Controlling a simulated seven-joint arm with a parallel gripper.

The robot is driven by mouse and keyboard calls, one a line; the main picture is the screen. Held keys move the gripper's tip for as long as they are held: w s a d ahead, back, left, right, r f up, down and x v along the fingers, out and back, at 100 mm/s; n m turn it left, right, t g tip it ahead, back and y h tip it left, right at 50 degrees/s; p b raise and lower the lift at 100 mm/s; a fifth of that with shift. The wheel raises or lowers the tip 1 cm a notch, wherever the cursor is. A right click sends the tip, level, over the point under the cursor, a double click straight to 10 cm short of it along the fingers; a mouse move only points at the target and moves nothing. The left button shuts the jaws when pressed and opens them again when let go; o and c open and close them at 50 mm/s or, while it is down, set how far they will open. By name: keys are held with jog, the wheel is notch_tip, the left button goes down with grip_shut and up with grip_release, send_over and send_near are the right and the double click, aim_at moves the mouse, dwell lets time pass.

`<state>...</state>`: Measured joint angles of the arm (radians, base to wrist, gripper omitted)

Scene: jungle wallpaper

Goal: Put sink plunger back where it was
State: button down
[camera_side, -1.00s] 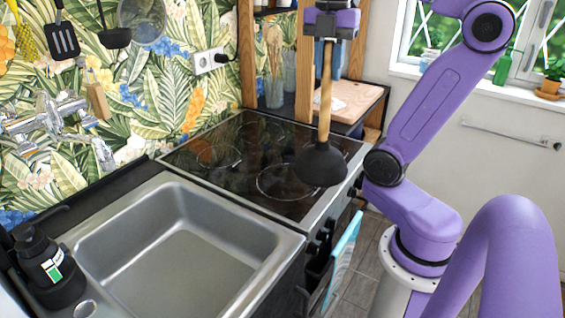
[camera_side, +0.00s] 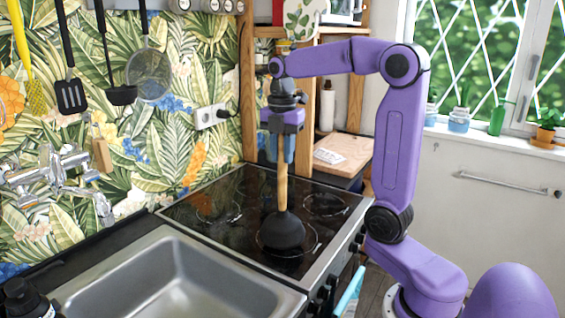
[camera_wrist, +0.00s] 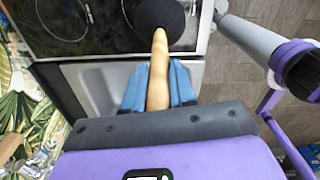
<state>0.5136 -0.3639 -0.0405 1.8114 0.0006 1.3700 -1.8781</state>
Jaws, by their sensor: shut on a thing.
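The sink plunger has a black rubber cup (camera_side: 281,232) and a light wooden handle (camera_side: 283,190). It hangs nearly upright, cup down, in front of the glass cooktop's (camera_side: 215,222) near burner in the side view. I cannot tell whether the cup touches the glass. My gripper (camera_side: 281,160) is shut on the upper handle with its blue fingers. In the wrist view the handle (camera_wrist: 160,60) runs between the fingers (camera_wrist: 159,92) to the dark cup (camera_wrist: 160,14) at the top edge. The sink basin (camera_side: 160,275) is left of the cooktop and looks empty.
A chrome faucet (camera_side: 65,175) stands at the wall left, with hanging utensils (camera_side: 108,60) above. A black bottle (camera_side: 22,300) is at the lower left. Wooden shelf posts (camera_side: 248,90) and a cutting board (camera_side: 342,152) stand behind the cooktop. The rest of the cooktop is clear.

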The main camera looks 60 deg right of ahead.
jog(key=shift+f, duration=1.65)
jog(key=c, duration=0.9)
grip_release()
notch_tip(320, 180, up, 12)
jog(key=shift+r, duration=0.2)
